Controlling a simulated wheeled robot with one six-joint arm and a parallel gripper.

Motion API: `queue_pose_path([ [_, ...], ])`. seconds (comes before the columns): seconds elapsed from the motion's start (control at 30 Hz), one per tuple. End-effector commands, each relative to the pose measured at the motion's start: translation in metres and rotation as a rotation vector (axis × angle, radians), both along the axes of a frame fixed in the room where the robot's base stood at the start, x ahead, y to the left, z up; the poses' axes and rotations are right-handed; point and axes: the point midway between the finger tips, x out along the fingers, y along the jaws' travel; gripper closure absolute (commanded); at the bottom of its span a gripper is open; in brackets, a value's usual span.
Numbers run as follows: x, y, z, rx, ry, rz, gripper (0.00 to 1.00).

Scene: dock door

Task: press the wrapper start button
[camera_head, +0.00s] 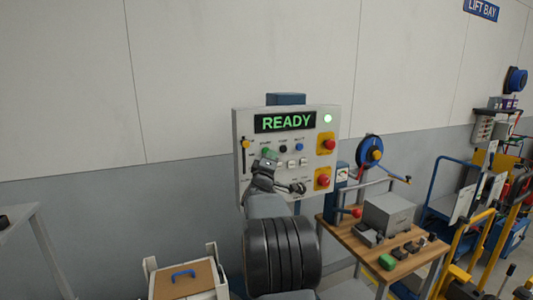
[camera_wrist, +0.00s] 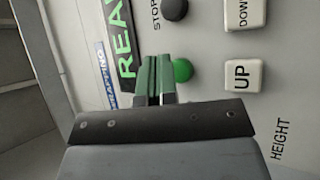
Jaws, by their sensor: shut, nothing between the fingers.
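The round green button (camera_head: 268,152) is partly hidden by my gripper (camera_head: 265,158) in the head view. In the wrist view the green button (camera_wrist: 183,70) shows just right of the shut, empty fingertips of my gripper (camera_wrist: 153,62). The fingers partly overlap the button's edge there; I cannot tell whether they touch it. The label by the green button is mostly hidden in the wrist view.
A black button (camera_wrist: 174,8) marked STOP and the white UP key (camera_wrist: 242,76) and DOWN key (camera_wrist: 244,12) are close by. A blue button (camera_head: 299,148) and red buttons on yellow boxes (camera_head: 326,135) sit to the right. A workbench (camera_head: 350,236) stands right of the panel.

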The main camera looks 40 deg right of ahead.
Motion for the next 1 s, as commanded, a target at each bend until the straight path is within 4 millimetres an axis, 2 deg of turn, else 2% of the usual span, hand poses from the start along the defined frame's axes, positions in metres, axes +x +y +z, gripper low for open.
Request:
queue_pose_path([
  [1.0, 0.0080, -0.0031, -0.0001, 0.000, 0.000, 0.000, 1.00],
])
